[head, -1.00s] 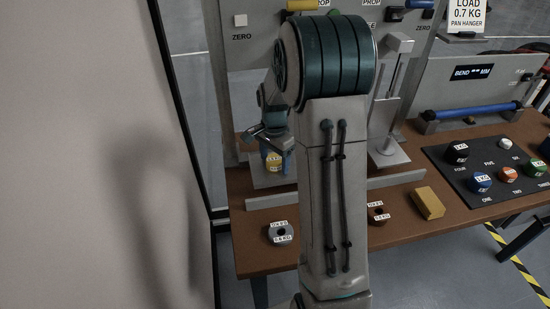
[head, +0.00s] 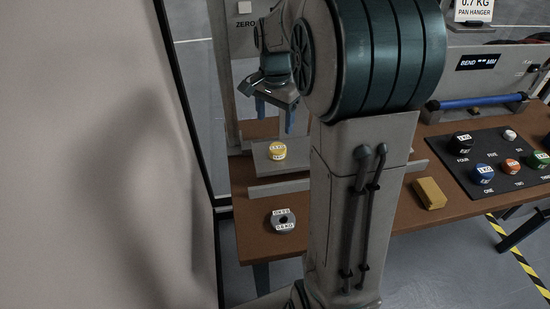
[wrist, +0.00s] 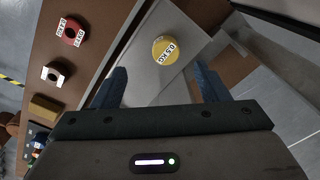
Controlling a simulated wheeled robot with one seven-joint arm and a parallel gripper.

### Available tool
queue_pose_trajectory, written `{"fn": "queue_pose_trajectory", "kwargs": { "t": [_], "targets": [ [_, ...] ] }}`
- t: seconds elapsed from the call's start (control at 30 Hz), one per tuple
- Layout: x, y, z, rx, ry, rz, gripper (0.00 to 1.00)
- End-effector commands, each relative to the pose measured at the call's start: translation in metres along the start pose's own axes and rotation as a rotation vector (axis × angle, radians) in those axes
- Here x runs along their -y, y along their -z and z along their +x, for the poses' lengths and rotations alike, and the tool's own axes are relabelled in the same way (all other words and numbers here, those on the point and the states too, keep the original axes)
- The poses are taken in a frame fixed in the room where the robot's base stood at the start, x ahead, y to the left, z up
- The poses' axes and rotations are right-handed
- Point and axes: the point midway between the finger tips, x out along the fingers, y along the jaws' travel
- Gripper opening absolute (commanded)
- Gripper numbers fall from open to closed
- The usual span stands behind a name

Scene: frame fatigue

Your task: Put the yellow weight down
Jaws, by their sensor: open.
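The yellow weight (head: 278,151) sits upright on a grey plate (head: 262,163) on the left of the bench. In the wrist view the yellow weight (wrist: 167,50) shows its white 0.5 KG label and lies on the bare pale plate (wrist: 190,85), ahead of the fingertips. My gripper (wrist: 160,85) is open, with its two blue fingers apart and nothing between them. In the head view my gripper (head: 275,108) hangs above the weight, clear of it. My arm hides the middle of the bench.
A grey slotted weight (head: 284,221) lies at the bench's front left. A red slotted weight (wrist: 72,32) shows in the wrist view. A yellow block (head: 429,194) and a black tray (head: 510,185) with several coloured weights stand to the right. A low rail (head: 279,188) runs before the plate.

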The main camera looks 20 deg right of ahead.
Motion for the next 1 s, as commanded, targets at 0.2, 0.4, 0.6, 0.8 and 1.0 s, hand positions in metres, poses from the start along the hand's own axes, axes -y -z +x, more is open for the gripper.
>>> {"fn": "queue_pose_trajectory", "kwargs": {
  "t": [0.2,0.4,0.6,0.8,1.0],
  "targets": [
    [-0.04,-0.073,-0.018,-0.058,0.056,-0.376,0.68],
    [-0.083,-0.13,-0.015,-0.12,0.092,-0.716,0.68],
    [-0.113,-0.162,-0.003,-0.168,0.109,-0.942,0.68],
    [-0.122,-0.169,0.002,-0.182,0.112,-1.013,0.68],
    [-0.122,-0.169,0.002,-0.181,0.112,-1.012,0.68]
  ]
}}
